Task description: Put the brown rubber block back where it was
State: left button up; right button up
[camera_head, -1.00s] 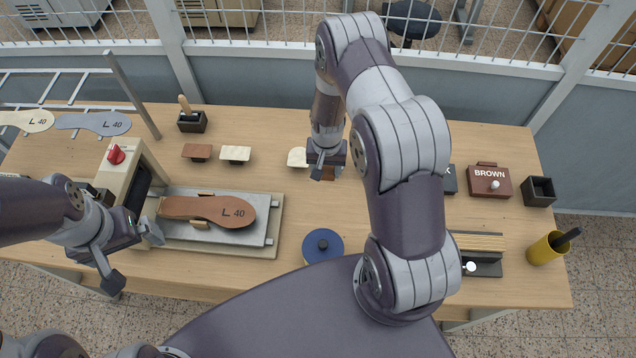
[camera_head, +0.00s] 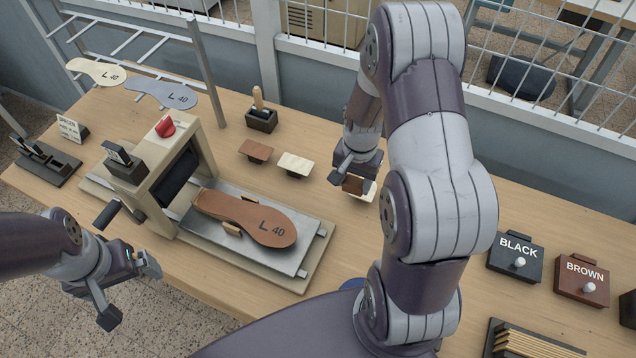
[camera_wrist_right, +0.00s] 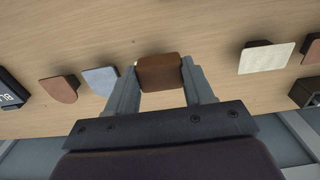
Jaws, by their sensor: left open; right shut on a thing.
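My right gripper (camera_wrist_right: 160,88) is shut on a brown block (camera_wrist_right: 159,73), which sits between its two fingers in the right wrist view. In the head view the right gripper (camera_head: 357,178) holds the brown block (camera_head: 353,185) over the table, in front of a pale piece (camera_head: 368,190) that it partly hides. To its left are a cream block (camera_head: 296,164) and another brown block (camera_head: 256,151), each on a dark foot. I cannot tell how high the held block is. My left gripper (camera_head: 129,291) is open and empty at the table's front left.
The stamping press (camera_head: 160,185) stands on the left, with a brown L 40 sole (camera_head: 245,217) on its plate. A stamp holder (camera_head: 262,118) is behind. BLACK (camera_head: 515,257) and BROWN (camera_head: 582,279) boxes stand on the right. Bare wood lies between the plate and my right gripper.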

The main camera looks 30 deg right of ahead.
jog(key=p, duration=0.2)
send_over(327, 192)
notch_tip(327, 192, down, 5)
jog(key=shift+r, duration=0.15)
notch_tip(327, 192, down, 4)
jog(key=shift+s+a+r+p, duration=0.15)
jog(key=shift+r+p, duration=0.1)
jog(key=shift+p, duration=0.3)
jog(key=shift+w+f, duration=0.2)
jog(key=shift+f, duration=0.2)
pick_arm(q)
jog(key=r, duration=0.3)
jog(key=shift+w, duration=0.25)
pick_arm(e)
jog(key=o, duration=1.2)
jog(key=shift+s, duration=0.1)
pick_arm(q)
jog(key=shift+r, duration=0.1)
